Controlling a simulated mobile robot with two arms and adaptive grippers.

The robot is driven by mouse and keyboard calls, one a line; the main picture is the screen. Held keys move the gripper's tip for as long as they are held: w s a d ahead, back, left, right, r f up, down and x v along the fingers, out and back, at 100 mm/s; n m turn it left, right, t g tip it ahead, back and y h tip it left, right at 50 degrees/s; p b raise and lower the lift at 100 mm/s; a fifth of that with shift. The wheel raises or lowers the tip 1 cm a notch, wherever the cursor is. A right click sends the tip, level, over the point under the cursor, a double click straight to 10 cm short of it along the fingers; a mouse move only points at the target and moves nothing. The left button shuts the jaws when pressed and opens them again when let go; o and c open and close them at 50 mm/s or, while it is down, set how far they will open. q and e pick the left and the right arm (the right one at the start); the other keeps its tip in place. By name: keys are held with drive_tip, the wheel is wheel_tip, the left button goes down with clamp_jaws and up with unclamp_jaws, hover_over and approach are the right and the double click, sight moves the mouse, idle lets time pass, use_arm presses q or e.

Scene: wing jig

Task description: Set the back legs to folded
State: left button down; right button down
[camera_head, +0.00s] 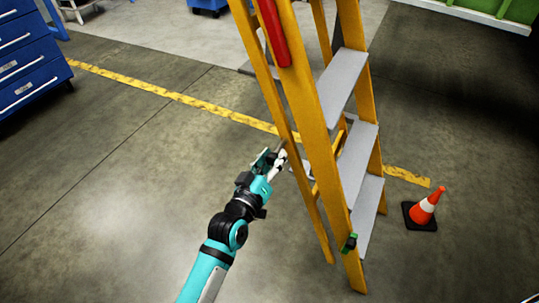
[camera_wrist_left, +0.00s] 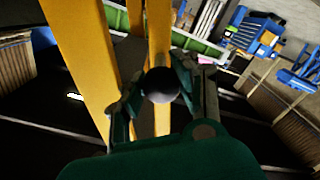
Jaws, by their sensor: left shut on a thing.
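A yellow stepladder (camera_head: 310,115) with grey steps stands upright right of centre in the head view. Its back legs (camera_head: 263,85) show as a thinner yellow rail on the left, a narrow gap from the front rail. My left gripper (camera_head: 279,156) is at this rail, around mid-height. In the left wrist view my left gripper (camera_wrist_left: 160,88) is shut on a dark round knob (camera_wrist_left: 162,85), with yellow rails (camera_wrist_left: 85,50) behind and beside it. The knob's mounting is hidden. My right gripper is not in view.
An orange and white traffic cone (camera_head: 424,207) stands on the floor to the right of the ladder. A blue drawer cabinet (camera_head: 28,55) is at the far left. A yellow floor line (camera_head: 170,95) runs behind the ladder. The floor to the left is clear.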

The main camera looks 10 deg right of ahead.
use_arm(q)
drive_tip(key=shift+s+d+r, duration=0.2)
drive_tip(key=shift+s+d, duration=0.05)
drive_tip(key=shift+d, duration=0.2)
drive_tip(key=c, duration=1.4)
unclamp_jaws()
drive_tip(key=o, duration=0.5)
drive_tip(key=shift+s+d, duration=0.15)
drive_tip(key=shift+d, duration=0.1)
drive_tip(key=shift+f, duration=0.1)
